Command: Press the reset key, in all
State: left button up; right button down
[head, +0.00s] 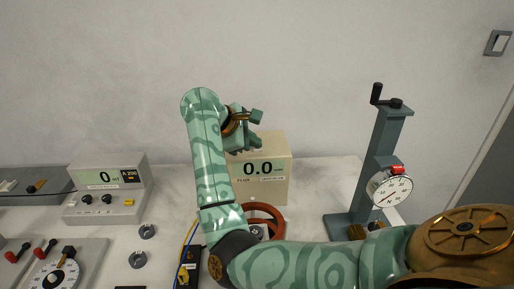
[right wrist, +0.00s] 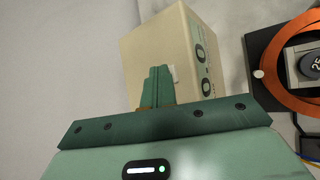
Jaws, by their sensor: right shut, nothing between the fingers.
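My right gripper (head: 250,140) is shut and empty, up in front of the top left of a beige meter box (head: 274,150) whose display reads 0.0. In the right wrist view the shut fingers (right wrist: 157,85) overlap the box (right wrist: 150,45), beside a small pale patch (right wrist: 175,75) on it. I cannot tell whether they touch the box. No key labelled reset can be read; the lower part of the box front is partly hidden by my right arm. My left gripper is not in view.
A grey meter (head: 108,178) with a yellow key (head: 129,202) stands left. An orange-red ring (head: 264,213) lies in front of the box. A stand (head: 382,150) with a dial gauge (head: 390,190) stands right. Two small grey rings (head: 147,231) (head: 138,259) lie on the bench.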

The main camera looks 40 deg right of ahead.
aim_at(254, 150)
pick_arm(q)
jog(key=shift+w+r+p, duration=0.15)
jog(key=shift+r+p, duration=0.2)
jog(key=shift+p, duration=0.05)
pick_arm(e)
jog(key=shift+r, duration=0.8)
jog(key=shift+r, duration=0.1)
pick_arm(q)
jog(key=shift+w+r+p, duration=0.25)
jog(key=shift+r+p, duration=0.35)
jog(key=shift+p, duration=0.05)
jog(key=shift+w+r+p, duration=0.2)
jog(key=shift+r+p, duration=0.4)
jog(key=shift+p, duration=0.05)
pick_arm(e)
jog(key=shift+r, duration=2.4)
